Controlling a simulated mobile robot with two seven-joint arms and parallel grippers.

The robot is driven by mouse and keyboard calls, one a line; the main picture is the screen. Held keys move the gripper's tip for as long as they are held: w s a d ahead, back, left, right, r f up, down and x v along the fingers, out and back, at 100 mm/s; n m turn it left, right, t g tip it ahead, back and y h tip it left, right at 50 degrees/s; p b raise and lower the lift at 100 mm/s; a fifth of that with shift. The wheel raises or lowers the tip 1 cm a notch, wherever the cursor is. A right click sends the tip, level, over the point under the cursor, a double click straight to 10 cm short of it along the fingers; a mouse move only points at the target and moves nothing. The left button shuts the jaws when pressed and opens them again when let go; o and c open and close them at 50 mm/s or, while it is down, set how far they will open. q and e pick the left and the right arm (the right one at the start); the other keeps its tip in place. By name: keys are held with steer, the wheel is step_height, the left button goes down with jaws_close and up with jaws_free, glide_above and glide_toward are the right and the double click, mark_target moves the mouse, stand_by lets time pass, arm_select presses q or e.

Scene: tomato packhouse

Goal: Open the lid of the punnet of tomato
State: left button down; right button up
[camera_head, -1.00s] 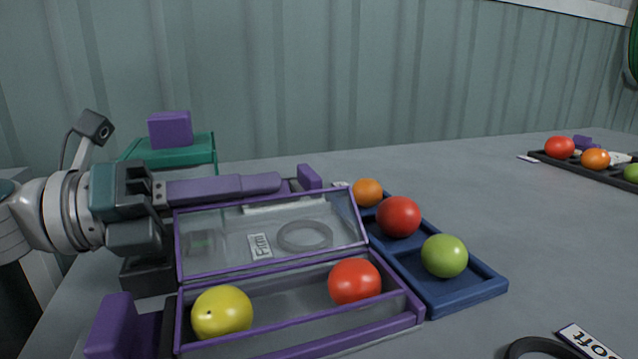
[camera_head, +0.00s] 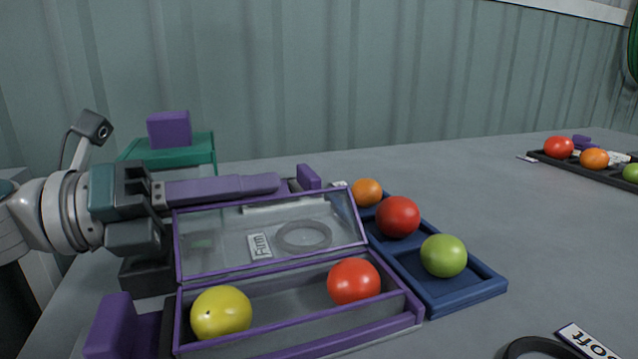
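The clear punnet (camera_head: 290,338) with purple edges stands at the front of the table. A yellow tomato (camera_head: 221,312) sits in its left part and a red tomato (camera_head: 354,281) in its right part. Its clear, purple-edged lid (camera_head: 232,262) is raised at the back edge and leans backward, leaving the top uncovered. My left gripper (camera_head: 277,184) comes in from the left, its long purple finger lying along the lid's upper edge. I cannot tell whether it touches the lid or how far apart its fingers are. My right gripper is not in view.
A blue tray (camera_head: 455,297) with orange, red and green tomatoes stands right of the punnet. Purple blocks (camera_head: 110,325) flank the punnet. A green container (camera_head: 170,150) is behind my arm. A dark tray (camera_head: 595,172) lies far right. The right table area is mostly clear.

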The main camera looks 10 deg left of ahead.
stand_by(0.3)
arm_select(q)
steer(key=shift+s+d+r+m+b, duration=0.15)
steer(key=shift+m+b, duration=0.1)
steer(key=shift+m, duration=0.2)
steer(key=shift+s+r+m+b, duration=0.15)
steer(key=shift+m+b, duration=0.1)
steer(key=shift+m, duration=0.2)
steer(key=shift+s+d+r+m, duration=0.2)
steer(key=shift+r+m, duration=0.1)
steer(key=shift+m, duration=0.1)
steer(key=c, duration=1)
jaws_free()
steer(key=shift+c, duration=0.2)
steer(key=shift+a, duration=0.1)
steer(key=v, duration=0.9)
steer(key=shift+s+a, duration=0.3)
